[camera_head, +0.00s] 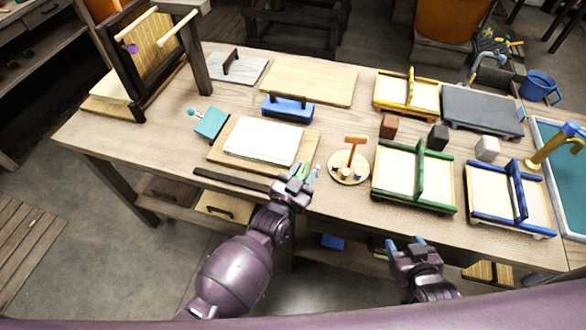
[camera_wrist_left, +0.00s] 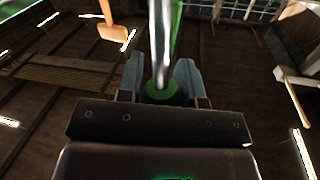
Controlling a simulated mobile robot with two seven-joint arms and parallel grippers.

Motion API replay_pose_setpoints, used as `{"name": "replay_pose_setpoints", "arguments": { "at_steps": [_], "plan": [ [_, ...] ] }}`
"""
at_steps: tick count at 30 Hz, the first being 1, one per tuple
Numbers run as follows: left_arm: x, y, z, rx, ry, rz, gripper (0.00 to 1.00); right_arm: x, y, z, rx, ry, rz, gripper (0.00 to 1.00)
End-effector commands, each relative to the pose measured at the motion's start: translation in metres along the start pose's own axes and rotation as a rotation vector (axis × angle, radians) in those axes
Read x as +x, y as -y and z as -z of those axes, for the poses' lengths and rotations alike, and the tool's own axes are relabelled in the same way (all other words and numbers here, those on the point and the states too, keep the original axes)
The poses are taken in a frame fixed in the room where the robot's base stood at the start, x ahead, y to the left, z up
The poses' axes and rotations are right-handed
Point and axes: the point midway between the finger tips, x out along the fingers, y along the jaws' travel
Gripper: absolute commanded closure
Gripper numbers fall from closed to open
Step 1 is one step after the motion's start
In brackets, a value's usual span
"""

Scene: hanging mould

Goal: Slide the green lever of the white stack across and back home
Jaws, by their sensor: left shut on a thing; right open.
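The white stack (camera_head: 262,139) lies on a wooden board (camera_head: 217,158) near the middle of the table. The green lever (camera_head: 305,168) is at the board's right front corner, partly hidden by my left gripper (camera_head: 301,176). My left gripper is shut on the lever. In the left wrist view, the lever's green part (camera_wrist_left: 161,93) shows between the bluish fingers. My right gripper (camera_head: 405,246) is open and empty, in front of the table's front edge.
A round wooden stand with an orange T-shaped handle (camera_head: 355,140) is just right of my left gripper. A green-framed tray (camera_head: 397,172) and a blue-framed tray (camera_head: 490,190) lie further right. A dark bar (camera_head: 232,180) lies along the front edge. A teal block (camera_head: 211,123) is left of the board.

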Motion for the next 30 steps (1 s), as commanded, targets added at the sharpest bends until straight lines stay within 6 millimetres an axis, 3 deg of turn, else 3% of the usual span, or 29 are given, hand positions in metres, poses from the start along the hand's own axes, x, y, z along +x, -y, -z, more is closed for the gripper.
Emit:
{"name": "replay_pose_setpoints", "arguments": {
  "at_steps": [12,13,18,30],
  "plan": [
    [0.0006,-0.0065,0.0011,-0.003,0.0,-0.006,1.0,-0.001,-0.0004,-0.0003,0.0,0.0,0.0,0.42],
    [0.0007,-0.0067,0.0011,-0.003,0.0,-0.006,0.65,-0.001,-0.0004,0.0,0.0,0.0,0.0,0.42],
    [0.0006,-0.0056,0.0009,-0.002,0.0,-0.005,0.42,-0.0012,-0.0003,0.001,-0.001,-0.002,0.0,0.42],
    [-0.0082,-0.0034,0.0002,-0.001,0.0,-0.002,0.42,-0.0008,-0.0005,0.0022,-0.001,-0.004,0.0,0.42]
  ]
}}
